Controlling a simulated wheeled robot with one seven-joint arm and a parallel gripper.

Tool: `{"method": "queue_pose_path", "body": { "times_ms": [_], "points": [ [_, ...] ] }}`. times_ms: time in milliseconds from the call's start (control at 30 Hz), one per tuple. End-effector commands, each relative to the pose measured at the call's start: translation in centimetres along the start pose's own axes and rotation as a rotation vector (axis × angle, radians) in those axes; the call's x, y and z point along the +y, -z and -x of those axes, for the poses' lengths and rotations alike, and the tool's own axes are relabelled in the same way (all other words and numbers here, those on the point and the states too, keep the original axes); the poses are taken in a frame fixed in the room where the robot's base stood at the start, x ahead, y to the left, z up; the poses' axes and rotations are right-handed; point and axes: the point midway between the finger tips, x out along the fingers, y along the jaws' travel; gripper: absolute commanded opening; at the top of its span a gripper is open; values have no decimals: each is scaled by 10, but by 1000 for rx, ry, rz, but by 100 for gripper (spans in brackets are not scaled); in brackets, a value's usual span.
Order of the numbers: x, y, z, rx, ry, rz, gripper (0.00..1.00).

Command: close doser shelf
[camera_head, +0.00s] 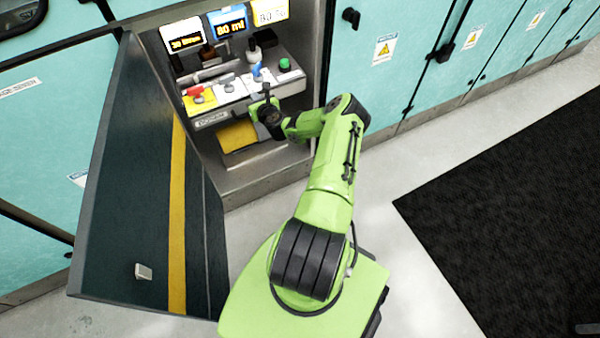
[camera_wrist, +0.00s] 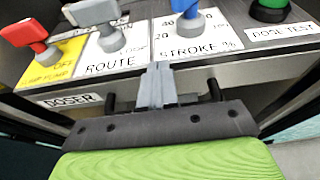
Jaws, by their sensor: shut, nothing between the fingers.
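The doser shelf (camera_head: 211,119) sits in the open cabinet, with a "DOSER" label on its front. Its panel carries red, grey and blue switches and a green button. It also shows in the wrist view (camera_wrist: 75,101), where its front runs across the picture. How far it stands out is hard to tell. My gripper (camera_head: 268,106) is at the right part of the shelf front. In the wrist view my gripper (camera_wrist: 156,82) has its fingers together and empty, pointing at the front below the switches. Black posts show on both sides; whether the fingers touch the shelf is unclear.
A dark cabinet door (camera_head: 140,180) with a yellow stripe stands open at the left. Lit displays (camera_head: 228,20) are above the shelf, and a yellow surface (camera_head: 238,135) is below it. Teal cabinets (camera_head: 420,60) line the right. A black mat (camera_head: 510,210) lies on open floor.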

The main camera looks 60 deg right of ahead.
Motion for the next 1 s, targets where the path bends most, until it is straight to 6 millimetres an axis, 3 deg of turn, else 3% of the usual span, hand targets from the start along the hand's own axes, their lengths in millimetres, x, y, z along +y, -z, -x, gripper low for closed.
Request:
{"method": "queue_pose_path", "body": {
  "times_ms": [200, 400, 1000],
  "points": [
    [1, -8, -41, -1, 1, 2, 0],
    [0, -16, -63, 1, 0, 1, 0],
    [0, -27, -72, -10, 0, -1, 0]
  ]
}}
